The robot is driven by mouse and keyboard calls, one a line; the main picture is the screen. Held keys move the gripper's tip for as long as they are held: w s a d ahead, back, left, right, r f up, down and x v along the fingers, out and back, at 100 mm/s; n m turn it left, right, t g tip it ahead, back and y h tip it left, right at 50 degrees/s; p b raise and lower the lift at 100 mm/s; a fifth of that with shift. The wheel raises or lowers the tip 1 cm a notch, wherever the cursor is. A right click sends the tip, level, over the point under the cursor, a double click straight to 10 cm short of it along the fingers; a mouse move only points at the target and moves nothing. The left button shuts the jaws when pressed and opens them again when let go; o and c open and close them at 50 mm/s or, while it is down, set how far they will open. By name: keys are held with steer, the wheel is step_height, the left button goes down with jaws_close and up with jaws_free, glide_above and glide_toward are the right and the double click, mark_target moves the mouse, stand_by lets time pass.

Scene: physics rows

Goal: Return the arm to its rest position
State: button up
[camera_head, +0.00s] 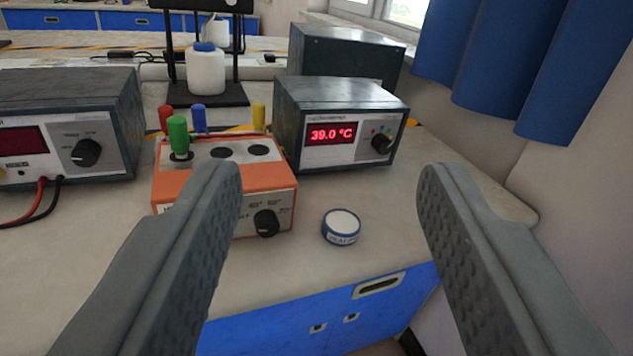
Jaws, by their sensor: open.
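My gripper (327,185) is open, with its two grey ridged fingers spread wide on the left and right of the view. Nothing is between the fingertips. The fingers appear above and in front of the bench (400,190), and the left finger hides part of an orange box (275,180). The rest of my arm is not in view.
A thermometer unit (345,150) reads 39.0 °C. Colored cylinders, including a green one (178,136), stand at the orange box. A small blue-rimmed round container (341,227) sits near the front edge. A power supply (80,120) is left; a blue curtain (520,60) hangs right.

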steer(key=shift+s+r, duration=0.1)
stand_by(0.5)
steer(key=s+a+r, duration=0.1)
steer(key=s+r, duration=0.1)
steer(key=s, duration=0.6)
steer(key=s+a+r+m, duration=0.1)
steer(key=s+a+r, duration=0.1)
steer(key=s, duration=0.7)
steer(key=shift+r+g, duration=0.4)
steer(key=shift+r, duration=0.3)
